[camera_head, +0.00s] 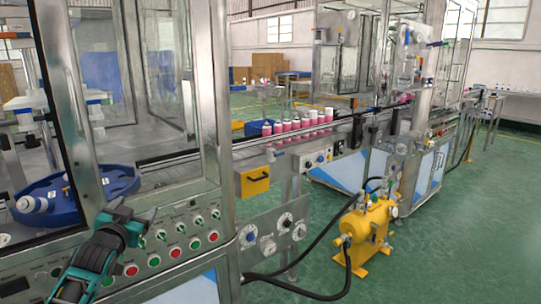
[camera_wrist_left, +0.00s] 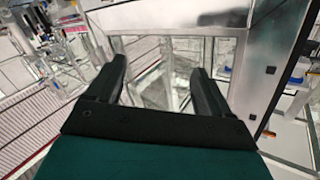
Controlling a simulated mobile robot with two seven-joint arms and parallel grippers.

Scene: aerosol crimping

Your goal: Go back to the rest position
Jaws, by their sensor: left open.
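My left gripper (camera_head: 128,214) is in the lower left of the head view, in front of the machine's control panel (camera_head: 185,238). Its fingers are apart with nothing between them. In the left wrist view the two dark fingers (camera_wrist_left: 158,88) stand apart, with metal frame and glass of the machine beyond. My right gripper is not in view.
A blue round tray (camera_head: 70,212) with a white can (camera_head: 32,204) on it lies behind the gripper. Pink cans (camera_head: 290,125) line the conveyor. A yellow pump (camera_head: 368,235) with black hoses stands on the green floor (camera_head: 470,235), which is open at right.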

